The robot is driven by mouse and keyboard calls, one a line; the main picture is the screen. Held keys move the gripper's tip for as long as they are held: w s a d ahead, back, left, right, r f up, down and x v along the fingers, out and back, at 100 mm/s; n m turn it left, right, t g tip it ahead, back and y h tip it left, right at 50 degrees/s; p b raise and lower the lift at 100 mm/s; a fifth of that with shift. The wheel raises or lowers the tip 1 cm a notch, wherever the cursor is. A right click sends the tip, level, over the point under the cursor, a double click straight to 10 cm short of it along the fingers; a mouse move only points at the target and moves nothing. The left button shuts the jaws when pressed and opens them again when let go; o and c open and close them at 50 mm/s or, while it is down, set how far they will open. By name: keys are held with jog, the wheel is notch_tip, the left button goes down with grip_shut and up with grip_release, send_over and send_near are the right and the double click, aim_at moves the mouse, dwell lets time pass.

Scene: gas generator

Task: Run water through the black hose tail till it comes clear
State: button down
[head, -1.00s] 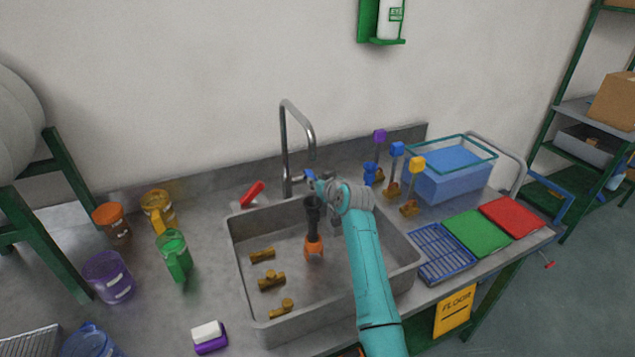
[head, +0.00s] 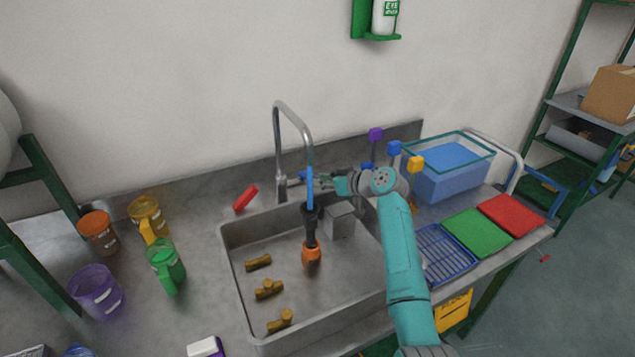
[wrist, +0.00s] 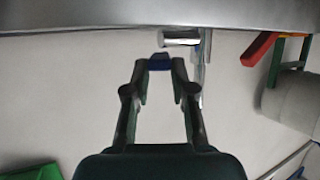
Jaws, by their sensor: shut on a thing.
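The black hose tail (head: 310,220) stands upright in the sink (head: 232,285), with an orange piece (head: 311,253) at its lower end. A blue stream (head: 310,187) runs from the spout of the tap (head: 280,140) down to the top of the tail. My gripper (head: 318,179) is at the tap, behind the stream, shut on the tap's blue lever (head: 304,174). In the wrist view the blue lever (wrist: 160,64) shows between my fingertips (wrist: 160,68). Whether water leaves the tail's lower end clear cannot be told.
Several brass fittings (head: 268,290) lie at the sink's left. A red-handled thing (head: 246,197) lies behind the sink. Brushes, a blue tub (head: 450,178) and coloured mats (head: 475,231) are at right.

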jog(key=shift+w+d+n+g+y, duration=0.1)
jog(key=shift+w+n+g+y, duration=0.2)
jog(key=shift+n+g, duration=0.1)
jog(key=c, duration=1)
grip_release()
jog(key=shift+o, duration=0.2)
jog(key=shift+s+d, duration=0.1)
jog(key=shift+d, duration=0.05)
jog(key=v, duration=1.1)
jog(key=shift+s+d, duration=0.2)
jog(key=shift+d, duration=0.1)
jog(key=shift+r, duration=0.1)
